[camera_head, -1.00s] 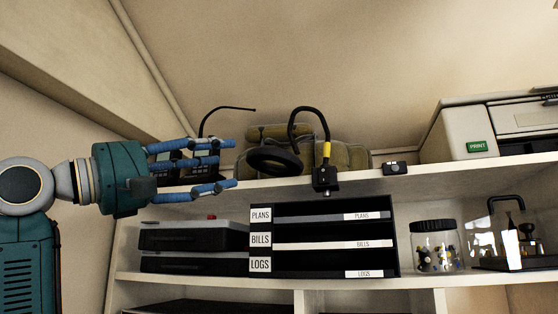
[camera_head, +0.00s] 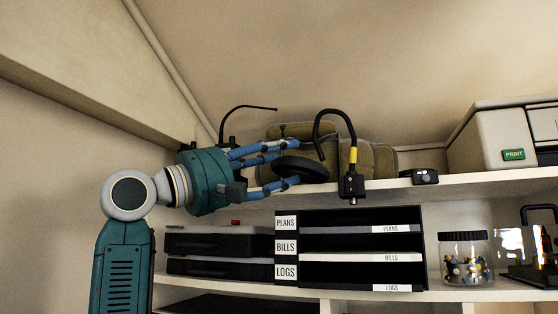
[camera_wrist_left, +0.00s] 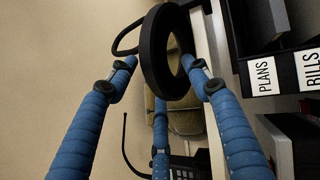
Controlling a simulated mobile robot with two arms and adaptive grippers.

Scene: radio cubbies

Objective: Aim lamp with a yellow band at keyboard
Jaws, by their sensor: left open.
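The lamp with a yellow band (camera_head: 353,155) is a black gooseneck clamped to the edge of the upper shelf. Its dark ring-shaped head (camera_head: 302,168) hangs at the left end of the curved neck; the ring head also shows in the left wrist view (camera_wrist_left: 150,60). My left gripper (camera_head: 296,163) reaches in from the left with its blue fingers spread open around the head. In the left wrist view, the ring lies between and just beyond the fingertips; contact is not clear. I see no keyboard. My right gripper is out of view.
Olive bags (camera_head: 380,160) stand behind the lamp. A small black device (camera_head: 425,177) and a printer (camera_head: 485,140) are to the right on the upper shelf (camera_head: 470,182). Below are a labelled black file rack (camera_head: 350,218), dark cases (camera_head: 215,242) and a jar (camera_head: 465,262).

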